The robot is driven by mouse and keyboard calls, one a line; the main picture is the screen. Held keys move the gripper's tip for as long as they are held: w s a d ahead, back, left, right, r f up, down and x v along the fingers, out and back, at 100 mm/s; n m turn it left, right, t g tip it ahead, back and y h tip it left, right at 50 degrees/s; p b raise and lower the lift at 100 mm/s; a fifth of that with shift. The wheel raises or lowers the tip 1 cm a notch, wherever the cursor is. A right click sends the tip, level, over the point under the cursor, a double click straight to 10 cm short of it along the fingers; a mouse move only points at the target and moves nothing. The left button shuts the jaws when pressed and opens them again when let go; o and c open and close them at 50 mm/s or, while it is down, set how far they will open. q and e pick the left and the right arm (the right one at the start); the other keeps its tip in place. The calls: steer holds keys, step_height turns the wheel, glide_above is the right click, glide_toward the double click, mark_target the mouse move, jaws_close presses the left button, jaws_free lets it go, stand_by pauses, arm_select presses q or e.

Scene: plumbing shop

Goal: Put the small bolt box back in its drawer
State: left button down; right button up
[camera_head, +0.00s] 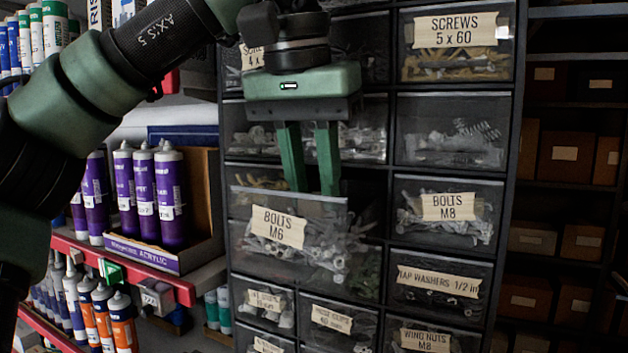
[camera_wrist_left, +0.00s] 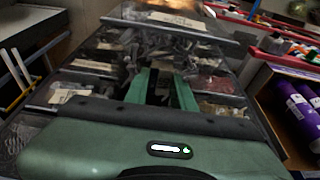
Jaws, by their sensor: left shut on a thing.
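My left gripper (camera_head: 309,188) points down at the pulled-out clear drawer (camera_head: 318,258) labelled BOLTS M6, its fingertips at the drawer's top edge behind the front. Loose bolts show through that front. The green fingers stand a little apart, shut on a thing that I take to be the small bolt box. In the left wrist view the gripper (camera_wrist_left: 160,88) has a dark thing between its fingers, too dim to make out clearly. The box's outline and its contact with the drawer are hidden. My right gripper is not in view.
Closed drawers surround the open one, among them BOLTS M8 (camera_head: 449,210) and SCREWS 5 x 60 (camera_head: 455,40). Purple tubes (camera_head: 170,195) stand on a red-edged shelf to the left. Brown boxes (camera_head: 566,158) fill the dark shelves at right.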

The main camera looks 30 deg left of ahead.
arm_select(q)
steer(key=shift+w+f, duration=0.1)
steer(key=shift+f, duration=0.3)
steer(key=shift+f, duration=0.1)
steer(key=c, duration=1.1)
jaws_free()
steer(key=v, duration=0.7)
steer(key=shift+r, duration=0.4)
